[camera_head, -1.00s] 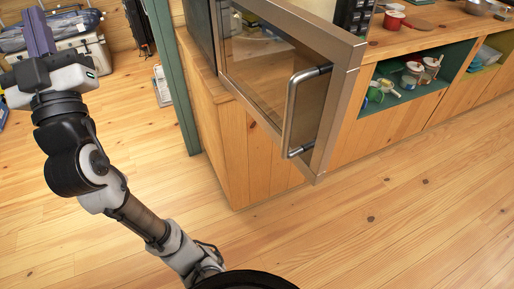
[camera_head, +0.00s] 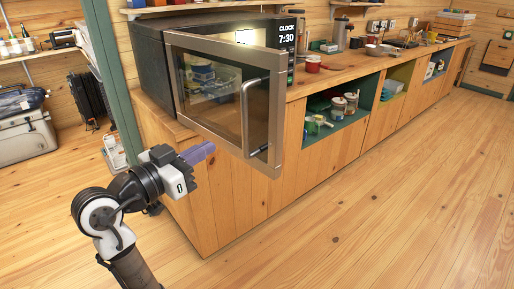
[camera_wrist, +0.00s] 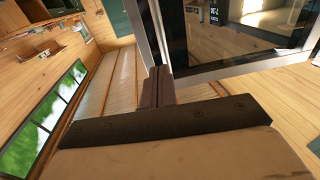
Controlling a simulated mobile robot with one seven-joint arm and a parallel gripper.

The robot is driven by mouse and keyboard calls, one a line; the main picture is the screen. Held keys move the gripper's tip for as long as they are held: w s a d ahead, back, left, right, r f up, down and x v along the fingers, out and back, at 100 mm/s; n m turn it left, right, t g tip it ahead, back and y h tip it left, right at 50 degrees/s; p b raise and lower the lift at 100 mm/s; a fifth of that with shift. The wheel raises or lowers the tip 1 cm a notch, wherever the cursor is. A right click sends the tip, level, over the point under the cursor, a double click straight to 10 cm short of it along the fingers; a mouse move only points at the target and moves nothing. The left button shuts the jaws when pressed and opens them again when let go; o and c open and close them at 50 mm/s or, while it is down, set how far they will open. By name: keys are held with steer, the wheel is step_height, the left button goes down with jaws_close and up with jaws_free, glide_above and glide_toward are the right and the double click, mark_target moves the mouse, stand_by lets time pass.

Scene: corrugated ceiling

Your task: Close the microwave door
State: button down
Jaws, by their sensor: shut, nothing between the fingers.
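The microwave (camera_head: 152,62) stands on the wooden counter, with a dark body and a clock reading 7:30. Its glass door (camera_head: 213,98) is open and swung out past the counter's front edge, with a silver frame and a vertical bar handle (camera_head: 245,118). My gripper (camera_head: 203,151) is shut and empty. In the head view it is left of the door's lower part, on the side away from the handle's outer edge. In the wrist view the fingers (camera_wrist: 158,88) point toward the door frame (camera_wrist: 163,30). I cannot tell whether they touch it.
The wooden counter (camera_head: 345,70) runs off to the right, with a red mug (camera_head: 313,64) and other items on it. Open shelves below hold jars (camera_head: 345,103). A green post (camera_head: 112,75) stands left of the microwave. The floor in front (camera_head: 370,210) is clear.

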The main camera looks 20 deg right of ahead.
mark_target(267, 127)
steer(key=shift+m+g, duration=0.3)
steer(key=shift+g, duration=0.3)
steer(key=p+x, duration=0.1)
steer(key=x, duration=0.3)
steer(key=s+p+x, duration=0.1)
steer(key=x, duration=0.3)
steer(key=p+x, duration=0.2)
steer(key=x, duration=0.3)
steer(key=shift+s+d+f, duration=0.1)
steer(key=shift+d+f, duration=0.2)
steer(key=shift+d, duration=0.1)
steer(key=shift+w+d+f, duration=0.1)
steer(key=shift+w+d, duration=0.15)
steer(key=shift+d, duration=0.25)
